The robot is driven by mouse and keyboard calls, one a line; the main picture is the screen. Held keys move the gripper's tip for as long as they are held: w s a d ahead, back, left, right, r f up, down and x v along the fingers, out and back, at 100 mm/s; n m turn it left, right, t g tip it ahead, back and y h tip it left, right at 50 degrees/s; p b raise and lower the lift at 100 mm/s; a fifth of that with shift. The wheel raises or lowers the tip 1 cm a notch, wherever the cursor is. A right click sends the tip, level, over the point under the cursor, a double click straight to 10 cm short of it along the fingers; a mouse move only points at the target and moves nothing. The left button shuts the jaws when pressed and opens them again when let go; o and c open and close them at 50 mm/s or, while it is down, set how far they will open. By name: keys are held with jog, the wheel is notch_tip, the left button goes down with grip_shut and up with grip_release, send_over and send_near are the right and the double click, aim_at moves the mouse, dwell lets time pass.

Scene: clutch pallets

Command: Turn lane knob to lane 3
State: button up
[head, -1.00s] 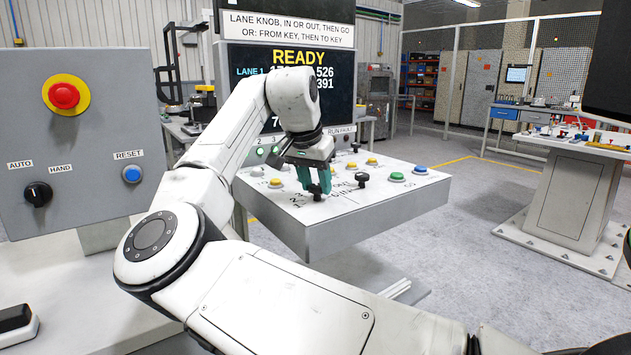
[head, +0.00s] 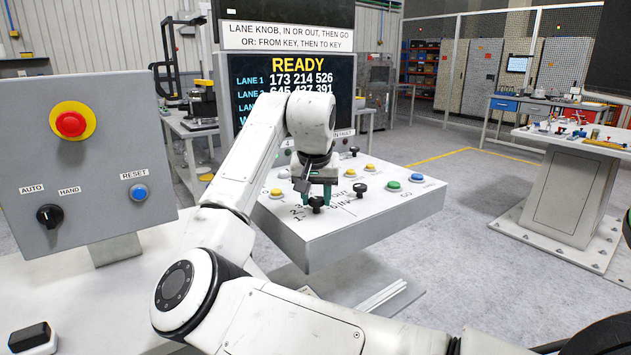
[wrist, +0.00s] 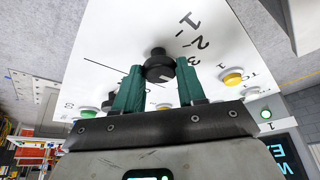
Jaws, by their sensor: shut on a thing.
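The lane knob (head: 316,204) is a small black knob on the white sloping top of the control box, beside the printed numbers 1, 2 and 3. In the wrist view the knob (wrist: 158,66) sits between the green fingers, with a pale pointer mark on it. I cannot tell which number the mark points at. My gripper (head: 314,196) is down at the knob and shut on it. It also shows in the wrist view (wrist: 158,72). The fingers hide part of the knob in the head view.
A second black knob (head: 360,190), yellow buttons (head: 277,193), a green button (head: 392,185) and a blue button (head: 417,178) stand on the same panel. The screen (head: 292,92) reads READY. A grey box with a red emergency button (head: 71,124) stands at left.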

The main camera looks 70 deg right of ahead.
jog(key=shift+s+r+n+t+p, duration=0.1)
jog(key=shift+n+t+p, duration=0.3)
jog(key=shift+n+p, duration=0.85)
jog(key=o, duration=1)
jog(key=shift+o, duration=0.2)
jog(key=p+v, duration=0.1)
jog(key=v, duration=0.9)
jog(key=shift+r, duration=0.3)
jog(key=shift+s, duration=0.1)
